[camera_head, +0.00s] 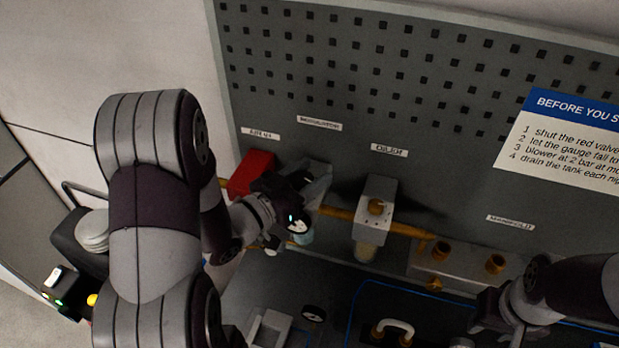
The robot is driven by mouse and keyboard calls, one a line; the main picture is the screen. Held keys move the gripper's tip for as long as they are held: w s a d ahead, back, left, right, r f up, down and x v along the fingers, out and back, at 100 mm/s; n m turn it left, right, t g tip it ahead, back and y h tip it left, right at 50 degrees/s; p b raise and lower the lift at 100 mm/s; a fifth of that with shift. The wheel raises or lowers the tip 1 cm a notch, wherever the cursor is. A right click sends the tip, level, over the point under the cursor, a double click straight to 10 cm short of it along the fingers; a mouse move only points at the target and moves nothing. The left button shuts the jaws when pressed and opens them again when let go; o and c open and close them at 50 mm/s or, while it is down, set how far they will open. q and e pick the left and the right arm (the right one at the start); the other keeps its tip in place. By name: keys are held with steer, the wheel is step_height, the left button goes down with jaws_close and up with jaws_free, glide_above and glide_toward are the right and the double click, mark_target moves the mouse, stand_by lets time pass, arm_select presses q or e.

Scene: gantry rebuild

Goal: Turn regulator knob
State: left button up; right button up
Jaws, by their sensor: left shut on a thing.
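The regulator is on the pegboard's brass pipe (338,213), below a small label (319,124) that seems to read "regulator". My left gripper (303,199) is at the regulator, coming in from the left. It is shut on the regulator knob, which its fingers and wrist mostly hide. A pale blue bowl-like part (304,238) shows just below the gripper. My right gripper (484,318) is at the lower right, low over the bench and apart from the regulator. Its fingertips are dark and too unclear to tell their opening.
A red block-like valve part (252,172) sits just left of the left gripper. A grey oiler (376,208) stands close on its right, then a manifold (468,264) with brass ports.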

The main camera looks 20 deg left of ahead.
arm_select(q)
steer(key=n+y+b, duration=0.1)
steer(key=n+y, duration=0.1)
steer(key=y, duration=0.2)
steer(key=n+t+y+b, duration=0.1)
steer(key=n+y+b, duration=0.1)
steer(key=n+y, duration=0.1)
steer(key=shift+a+f+t+y, duration=0.15)
steer(key=shift+t+y, duration=0.15)
steer(key=shift+y, duration=0.4)
steer(key=n+y, duration=0.1)
steer(key=n+y+b, duration=0.1)
steer(key=y, duration=0.1)
steer(key=n+g+y, duration=0.1)
steer(key=n+y, duration=0.1)
steer(key=shift+a+b, duration=0.3)
steer(key=shift+b, duration=0.1)
steer(key=n+g+y, duration=0.1)
steer(key=y, duration=0.1)
steer(key=n+g+y, duration=0.1)
steer(key=y, duration=0.1)
steer(key=shift+a+n, duration=0.15)
steer(key=shift+n, duration=0.15)
steer(key=shift+s+a+r+n+g+y, duration=0.15)
steer(key=shift+n+g+y, duration=0.75)
steer(key=shift+y, duration=0.1)
steer(key=shift+s+a+r+n+g+y, duration=0.1)
steer(key=shift+n+g+y, duration=0.7)
steer(key=shift+g+y, duration=0.15)
